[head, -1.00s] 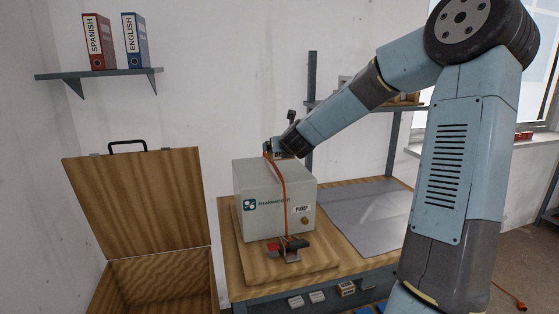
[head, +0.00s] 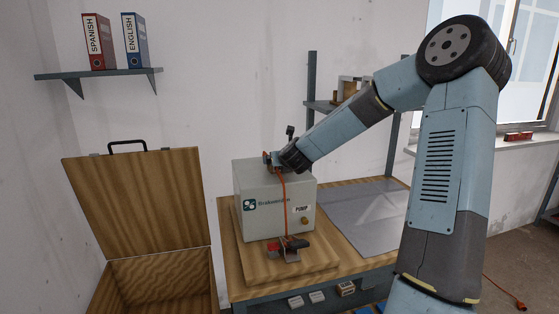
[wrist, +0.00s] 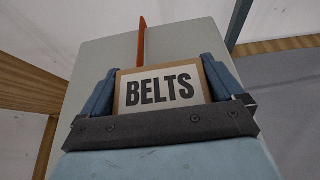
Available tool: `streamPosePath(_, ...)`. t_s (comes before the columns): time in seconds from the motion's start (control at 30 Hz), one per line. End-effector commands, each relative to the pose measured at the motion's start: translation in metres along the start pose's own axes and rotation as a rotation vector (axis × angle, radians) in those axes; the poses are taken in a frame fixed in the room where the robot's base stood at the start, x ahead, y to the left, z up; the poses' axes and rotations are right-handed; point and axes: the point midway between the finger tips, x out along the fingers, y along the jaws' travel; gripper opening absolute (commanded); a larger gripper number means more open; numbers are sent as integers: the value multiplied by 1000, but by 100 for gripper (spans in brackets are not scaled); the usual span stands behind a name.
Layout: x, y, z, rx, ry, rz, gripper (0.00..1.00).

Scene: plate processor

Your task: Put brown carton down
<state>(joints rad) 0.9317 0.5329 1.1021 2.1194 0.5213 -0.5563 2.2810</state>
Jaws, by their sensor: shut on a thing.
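The brown carton (wrist: 160,92), with a white label reading BELTS, sits between the two blue fingers of my gripper (wrist: 160,95) in the wrist view. The gripper is shut on it. In the head view my gripper (head: 272,158) is at the top of the grey pump box (head: 262,195), near its back edge. The carton is mostly hidden there, and I cannot tell whether it touches the box top.
The pump box stands on a wooden board (head: 260,262) on the workbench. A grey mat (head: 360,215) lies clear to the right. An open wooden chest (head: 140,205) stands at left. A shelf unit (head: 312,105) with boxes is behind my arm.

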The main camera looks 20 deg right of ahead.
Motion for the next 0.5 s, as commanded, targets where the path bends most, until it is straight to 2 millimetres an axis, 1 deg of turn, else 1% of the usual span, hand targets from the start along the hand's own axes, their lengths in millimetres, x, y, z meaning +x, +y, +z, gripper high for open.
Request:
streamPosePath(0.1, 1, 0, -2, 1, 0, 0, 61)
streamPosePath(0.13, 1, 0, -2, 0, 0, 0, 97)
streamPosePath(0.17, 1, 0, -2, 0, 0, 0, 99)
streamPosePath(0.5, -1, 0, 1, 0, -1, -1, 100)
